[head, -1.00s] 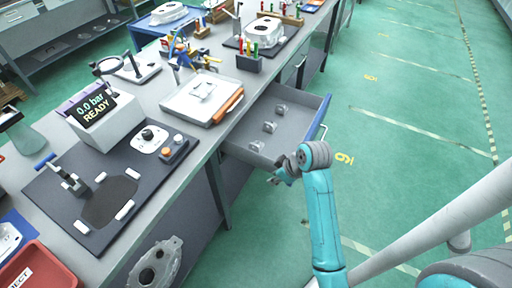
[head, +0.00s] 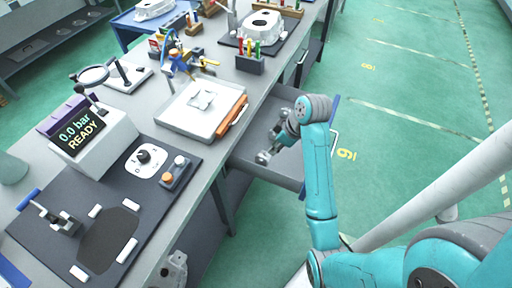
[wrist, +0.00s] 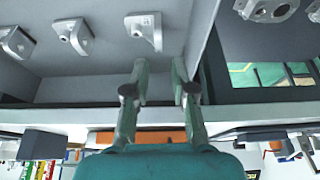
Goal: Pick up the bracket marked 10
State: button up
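Three grey metal brackets stand in a row in the open drawer, seen in the wrist view: a left one (wrist: 17,42), a middle one (wrist: 74,35) and a right one (wrist: 146,32). No number is readable on any of them, so I cannot tell which is marked 10. My gripper (wrist: 160,66) is open and empty, its two fingers apart. Its left fingertip is close to the right bracket in the picture; contact is not clear. In the head view my gripper (head: 266,154) is over the drawer (head: 270,172), and my arm hides much of the inside.
The drawer's side wall (wrist: 202,35) stands close right of my fingers. On the bench above are a white tray (head: 183,125) with a light part, an orange-handled item (head: 232,118) and a display reading READY (head: 80,130). Green floor right of the drawer is clear.

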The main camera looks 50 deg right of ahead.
aim_at(262, 156)
jog(key=shift+w+x, duration=0.2)
jog(key=shift+x, duration=2.6)
jog(key=shift+w+x, duration=0.2)
jog(key=shift+x, duration=2.55)
jog(key=shift+r, duration=0.15)
grip_shut()
